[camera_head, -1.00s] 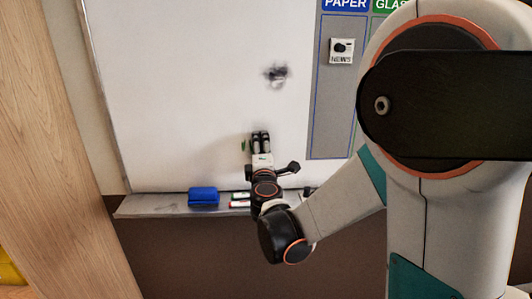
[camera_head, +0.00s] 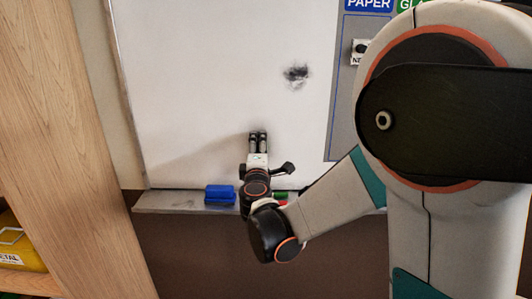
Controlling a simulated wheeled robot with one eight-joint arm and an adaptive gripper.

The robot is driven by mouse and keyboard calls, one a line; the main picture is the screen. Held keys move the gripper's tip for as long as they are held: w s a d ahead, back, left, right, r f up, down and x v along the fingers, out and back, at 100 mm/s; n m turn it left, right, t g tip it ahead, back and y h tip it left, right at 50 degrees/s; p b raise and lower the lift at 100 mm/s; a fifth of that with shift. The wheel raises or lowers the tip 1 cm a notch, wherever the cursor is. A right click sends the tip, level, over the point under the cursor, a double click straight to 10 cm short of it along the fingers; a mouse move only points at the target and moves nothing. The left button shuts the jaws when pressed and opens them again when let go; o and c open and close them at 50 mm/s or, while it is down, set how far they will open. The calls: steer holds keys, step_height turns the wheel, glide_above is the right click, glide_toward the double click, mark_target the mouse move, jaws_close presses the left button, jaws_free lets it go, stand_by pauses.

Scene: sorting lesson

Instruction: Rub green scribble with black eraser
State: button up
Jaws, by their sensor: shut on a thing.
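My gripper (camera_head: 258,140) is at the whiteboard (camera_head: 220,80), low on its surface, with its dark fingers pointing up the board. It is shut on the black eraser, which I cannot tell apart from the dark fingers. No green scribble shows now; the patch of board where green showed lies behind my gripper. A black smudge (camera_head: 297,75) is on the board, up and to the right of my gripper.
A blue eraser (camera_head: 219,194) lies on the ledge (camera_head: 170,201) under the board. Green and red markers (camera_head: 281,198) lie there to the right, partly hidden by my arm. A paper panel (camera_head: 350,110) is at the right. A wooden post (camera_head: 70,140) stands at the left.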

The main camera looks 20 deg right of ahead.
steer(key=shift+w+a, duration=0.15)
steer(key=shift+a, duration=0.25)
steer(key=shift+r+p, duration=0.7)
steer(key=shift+r, duration=0.2)
steer(key=shift+s+d, duration=0.7)
steer(key=shift+d, duration=1.5)
steer(key=shift+s+d, duration=0.75)
steer(key=shift+d, duration=1.45)
steer(key=shift+s+d, duration=0.7)
steer(key=shift+d, duration=1.5)
steer(key=v, duration=0.6)
steer(key=shift+s+a, duration=0.1)
steer(key=shift+s, duration=0.05)
steer(key=shift+v, duration=1.35)
